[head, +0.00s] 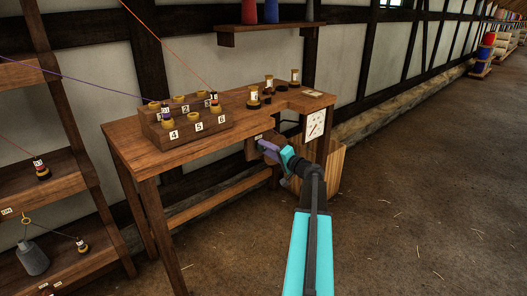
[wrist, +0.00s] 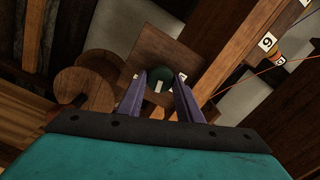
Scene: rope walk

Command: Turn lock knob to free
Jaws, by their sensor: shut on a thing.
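The lock knob (wrist: 155,73) shows in the wrist view as a dark green round piece with a pale mark, in front of a square brown wooden plate (wrist: 172,52). My gripper (wrist: 160,82) has its two purple fingers on either side of the knob, shut on it. In the head view my gripper (head: 266,147) reaches the wooden block (head: 254,146) under the bench's front edge. A small pale label (head: 258,137) sits on that block. The knob is hidden behind the fingers there. I cannot read which way the knob points.
The wooden bench (head: 135,137) holds a stepped rack (head: 185,130) with numbered cups, and several spools stand farther back. A white card with a dial (head: 315,125) hangs at its right end. Shelves (head: 70,184) stand at the left. The floor at the right (head: 430,190) is clear.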

